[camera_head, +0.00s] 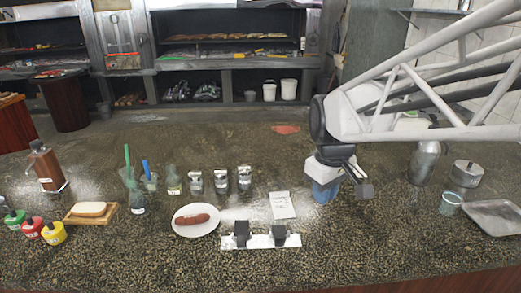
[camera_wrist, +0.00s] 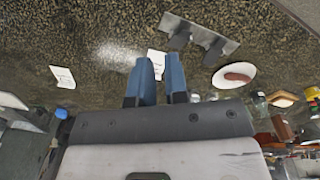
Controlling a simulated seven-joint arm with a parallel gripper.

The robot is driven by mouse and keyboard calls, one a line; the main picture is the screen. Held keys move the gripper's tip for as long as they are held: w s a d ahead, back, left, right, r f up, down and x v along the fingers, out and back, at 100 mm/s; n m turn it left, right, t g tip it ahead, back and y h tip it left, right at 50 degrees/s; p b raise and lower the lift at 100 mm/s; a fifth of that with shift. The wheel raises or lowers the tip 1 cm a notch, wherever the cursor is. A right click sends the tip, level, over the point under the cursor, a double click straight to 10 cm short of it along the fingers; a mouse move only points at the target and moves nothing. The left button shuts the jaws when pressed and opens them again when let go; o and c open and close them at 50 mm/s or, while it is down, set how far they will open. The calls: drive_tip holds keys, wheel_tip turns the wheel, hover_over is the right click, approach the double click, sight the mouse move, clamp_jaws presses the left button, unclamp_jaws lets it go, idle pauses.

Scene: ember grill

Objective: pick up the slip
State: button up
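The slip (camera_head: 282,205) is a small white paper with faint print, lying flat on the dark speckled counter, right of the sausage plate. My gripper (camera_head: 324,190) is above the counter, to the right of the slip and apart from it in the head view. In the wrist view my gripper (camera_wrist: 158,78) has two blue fingers with a gap between them, and it is open and empty. A white paper (camera_wrist: 157,62), partly hidden by the fingers, shows beyond this gap, near the rack. It appears to be the slip.
A white rack with black blocks (camera_head: 260,241) stands in front of the slip. A white plate (camera_head: 187,229) holds a sausage (camera_head: 192,219). Several metal-topped shakers (camera_head: 220,180) stand behind. Another white card (camera_wrist: 62,76) lies left in the wrist view.

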drive_tip(key=w+a+f+n+g, duration=0.1)
drive_tip(key=w+f+n, duration=0.15)
drive_tip(key=w, duration=0.55)
drive_tip(key=w+a+f+n+g, duration=0.15)
drive_tip(key=w+n, duration=0.25)
drive_tip(key=w, duration=0.4)
drive_tip(key=n+g, duration=0.1)
drive_tip(key=n, duration=0.5)
approach(278, 196)
drive_tip(key=shift+d, duration=0.2)
drive_tip(key=shift+f, duration=0.15)
drive_tip(key=shift+x, duration=1.2)
drive_tip(key=shift+s+f, duration=0.1)
drive_tip(key=shift+x, duration=2.5)
drive_tip(key=shift+a, duration=0.1)
drive_tip(key=shift+c, duration=0.5)
